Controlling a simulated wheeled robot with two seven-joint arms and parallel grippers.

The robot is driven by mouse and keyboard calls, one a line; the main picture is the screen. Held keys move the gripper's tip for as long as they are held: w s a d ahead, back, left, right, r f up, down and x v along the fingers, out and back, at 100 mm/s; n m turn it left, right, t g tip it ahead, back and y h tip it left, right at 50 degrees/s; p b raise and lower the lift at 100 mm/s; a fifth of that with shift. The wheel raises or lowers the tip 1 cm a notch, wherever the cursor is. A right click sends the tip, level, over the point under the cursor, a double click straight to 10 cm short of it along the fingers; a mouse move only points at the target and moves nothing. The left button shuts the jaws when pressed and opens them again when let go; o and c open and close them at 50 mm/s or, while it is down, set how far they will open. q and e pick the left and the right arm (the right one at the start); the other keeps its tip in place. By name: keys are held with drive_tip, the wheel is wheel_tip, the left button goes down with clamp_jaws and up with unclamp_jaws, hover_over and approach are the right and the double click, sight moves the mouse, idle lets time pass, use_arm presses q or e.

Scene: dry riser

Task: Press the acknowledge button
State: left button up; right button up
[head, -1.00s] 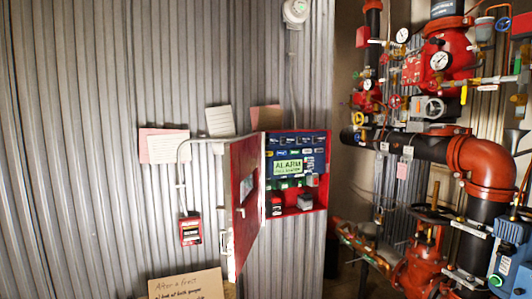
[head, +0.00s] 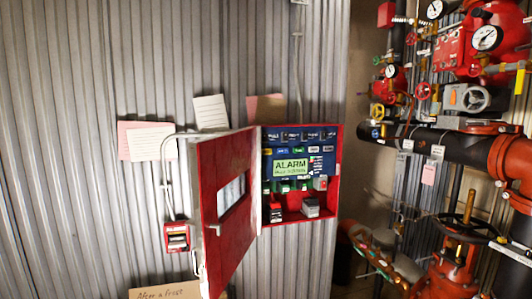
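The alarm panel is a red box (head: 334,190) on the corrugated wall, with its red door (head: 225,245) swung open to the left. Inside is a blue face with a lit green display (head: 291,168) reading ALARM; the smaller line below it is too blurred to read. Rows of small dark, white and green buttons (head: 303,185) sit above and below the display. Their labels are too small to read, so I cannot tell which is the acknowledge button. Neither of my grippers is in view.
A red pull station (head: 177,238) is on the wall left of the door. Paper notes (head: 210,112) hang above, and a cardboard sign (head: 165,291) is below. Red and black pipes, valves and gauges (head: 487,38) crowd the right side. The open door juts out from the wall.

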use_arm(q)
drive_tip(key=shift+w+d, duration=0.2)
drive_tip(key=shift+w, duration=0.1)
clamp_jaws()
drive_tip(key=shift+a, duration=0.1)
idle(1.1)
